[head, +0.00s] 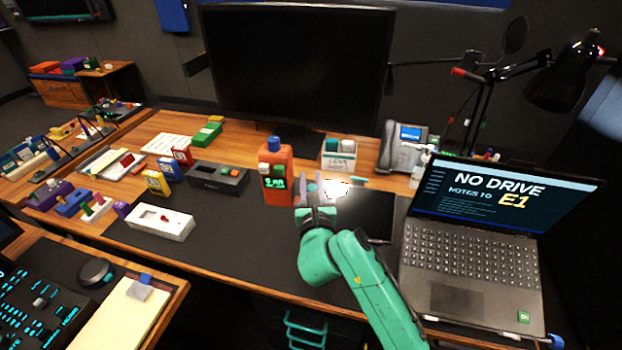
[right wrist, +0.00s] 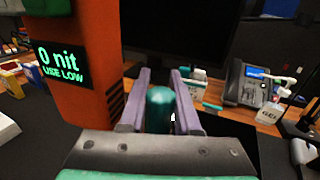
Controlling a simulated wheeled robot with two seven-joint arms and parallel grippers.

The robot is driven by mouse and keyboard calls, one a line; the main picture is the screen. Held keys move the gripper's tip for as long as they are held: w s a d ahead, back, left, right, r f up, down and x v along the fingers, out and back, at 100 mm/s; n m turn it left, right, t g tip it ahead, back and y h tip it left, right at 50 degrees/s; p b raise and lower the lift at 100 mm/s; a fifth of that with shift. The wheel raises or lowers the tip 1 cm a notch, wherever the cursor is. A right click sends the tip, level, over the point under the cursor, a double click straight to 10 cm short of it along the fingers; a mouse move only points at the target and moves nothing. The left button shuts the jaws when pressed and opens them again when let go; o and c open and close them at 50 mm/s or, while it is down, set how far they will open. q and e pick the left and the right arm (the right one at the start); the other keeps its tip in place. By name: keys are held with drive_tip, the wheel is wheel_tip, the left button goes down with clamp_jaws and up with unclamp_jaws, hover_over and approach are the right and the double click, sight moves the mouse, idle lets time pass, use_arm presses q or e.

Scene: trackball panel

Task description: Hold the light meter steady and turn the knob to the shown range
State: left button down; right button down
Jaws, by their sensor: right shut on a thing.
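My right gripper (head: 318,190) is just right of the meter. In the right wrist view its two grey-purple fingers (right wrist: 160,100) are shut on a teal rounded piece (right wrist: 160,110). I cannot tell whether this piece joins the meter. My left gripper is not in view.
A dark monitor (head: 295,65) stands behind. An open laptop (head: 465,270) and a phone (head: 400,148) are to the right. A white box (head: 160,222) and a dark grey box (head: 218,180) sit left of the meter. The mat in front of the meter is clear.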

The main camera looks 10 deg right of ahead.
drive_tip(key=shift+f+b, duration=5.8)
drive_tip(key=shift+f, duration=2.75)
drive_tip(key=shift+f, duration=0.3)
